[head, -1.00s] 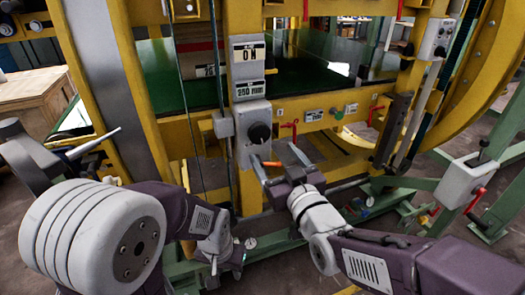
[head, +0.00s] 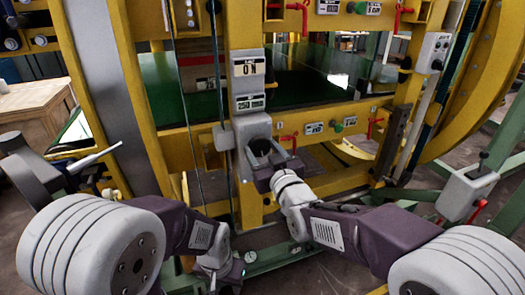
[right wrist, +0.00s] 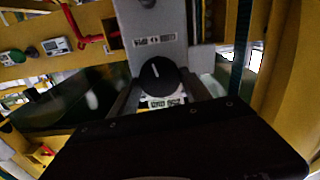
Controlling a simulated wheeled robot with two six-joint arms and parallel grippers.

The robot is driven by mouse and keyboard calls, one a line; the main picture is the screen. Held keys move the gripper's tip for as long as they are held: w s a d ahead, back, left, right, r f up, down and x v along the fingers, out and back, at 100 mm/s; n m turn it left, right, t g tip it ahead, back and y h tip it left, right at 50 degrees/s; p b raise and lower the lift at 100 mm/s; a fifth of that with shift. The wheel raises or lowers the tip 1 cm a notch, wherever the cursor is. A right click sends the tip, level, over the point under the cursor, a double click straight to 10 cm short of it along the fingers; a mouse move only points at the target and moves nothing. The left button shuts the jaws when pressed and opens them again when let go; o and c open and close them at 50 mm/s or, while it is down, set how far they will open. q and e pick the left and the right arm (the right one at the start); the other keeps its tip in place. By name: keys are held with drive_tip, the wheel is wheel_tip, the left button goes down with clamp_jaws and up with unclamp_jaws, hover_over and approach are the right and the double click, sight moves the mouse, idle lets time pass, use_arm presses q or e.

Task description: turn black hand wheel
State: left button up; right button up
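The black hand wheel (head: 260,147) is a small round knob on a grey box (head: 246,130) on the yellow frame. In the right wrist view the wheel (right wrist: 157,76) shows a pale line on its face. My right gripper (head: 265,164) is right at the wheel in the head view. In the right wrist view its two fingers stand apart, one on each side of the wheel; I cannot tell whether they touch it. My left gripper (head: 213,277) hangs low near the bottom edge, its fingers not clearly visible.
A number display (head: 248,68) reading 01 sits above the box. Red levers (head: 288,140) and a green button (head: 338,126) are to its right. Thin vertical cables run left of the box. A grey box with a red handle (head: 467,193) stands at the right.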

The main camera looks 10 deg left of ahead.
drive_tip(key=c, duration=0.5)
drive_tip(key=shift+c, duration=0.2)
drive_tip(key=shift+f, duration=0.1)
